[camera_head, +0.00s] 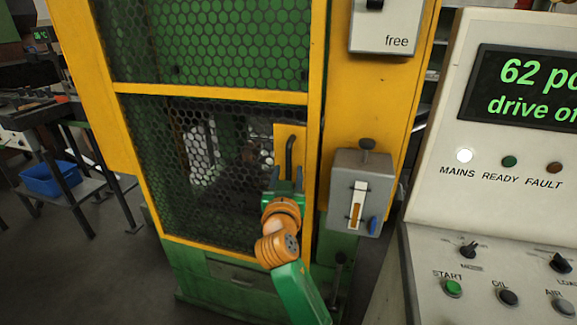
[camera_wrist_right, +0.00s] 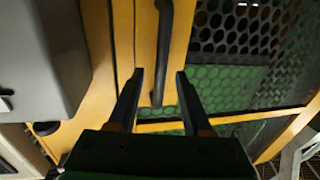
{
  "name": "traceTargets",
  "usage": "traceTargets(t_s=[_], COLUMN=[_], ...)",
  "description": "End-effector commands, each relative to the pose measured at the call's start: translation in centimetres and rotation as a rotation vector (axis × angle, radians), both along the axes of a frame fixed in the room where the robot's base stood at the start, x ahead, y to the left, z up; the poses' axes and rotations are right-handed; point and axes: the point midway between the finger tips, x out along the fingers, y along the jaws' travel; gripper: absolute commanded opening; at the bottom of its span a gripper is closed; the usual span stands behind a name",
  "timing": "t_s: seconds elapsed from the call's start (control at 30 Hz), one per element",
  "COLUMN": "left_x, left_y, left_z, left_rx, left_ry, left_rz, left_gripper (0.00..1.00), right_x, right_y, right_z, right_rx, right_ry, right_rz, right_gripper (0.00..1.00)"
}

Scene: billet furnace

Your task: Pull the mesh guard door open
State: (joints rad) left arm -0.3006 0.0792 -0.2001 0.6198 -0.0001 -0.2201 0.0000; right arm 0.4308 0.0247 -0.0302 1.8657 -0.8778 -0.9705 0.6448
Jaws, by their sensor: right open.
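The mesh guard door (camera_head: 215,89) has a yellow frame with dark hexagonal mesh and looks closed against the green machine. Its black upright bar handle (camera_head: 289,150) sits on a yellow plate at the door's right side. My right gripper (camera_head: 286,178) is at the lower part of the handle, open. In the right wrist view the handle (camera_wrist_right: 164,35) runs down between the two fingers of the gripper (camera_wrist_right: 159,72), with a gap on each side. Whether the fingers reach around the bar in depth is hard to tell. My left gripper is not in view.
A grey switch box (camera_head: 360,190) with a knob on top is on the yellow post right of the door. A control console (camera_head: 490,215) stands further right. A bench with a blue bin (camera_head: 48,179) is at the left. The floor (camera_head: 100,265) before the door's left is clear.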

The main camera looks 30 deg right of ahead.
Motion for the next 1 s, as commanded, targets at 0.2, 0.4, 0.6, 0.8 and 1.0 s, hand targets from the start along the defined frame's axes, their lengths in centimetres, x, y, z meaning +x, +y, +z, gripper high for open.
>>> traceTargets(t_s=[0.2,0.4,0.6,0.8,1.0], left_x=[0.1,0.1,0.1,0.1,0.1], left_y=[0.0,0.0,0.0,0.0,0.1], left_z=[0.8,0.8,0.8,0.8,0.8], left_rx=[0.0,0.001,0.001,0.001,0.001], left_ry=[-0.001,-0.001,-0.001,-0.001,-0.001], left_rz=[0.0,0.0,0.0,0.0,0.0], left_gripper=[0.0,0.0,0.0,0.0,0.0], right_x=[2.2,2.3,2.3,2.3,2.3], right_y=[-1.7,-1.8,-1.8,-1.7,-1.7], right_z=[0.1,-0.1,-0.1,-0.1,-0.1], right_rx=[-0.001,0.0,0.0,0.0,0.0], right_ry=[0.002,0.002,0.003,0.003,0.004], right_rz=[0.002,0.003,0.003,0.003,0.004], right_gripper=[0.5,0.5,0.06,0.0,0.0])
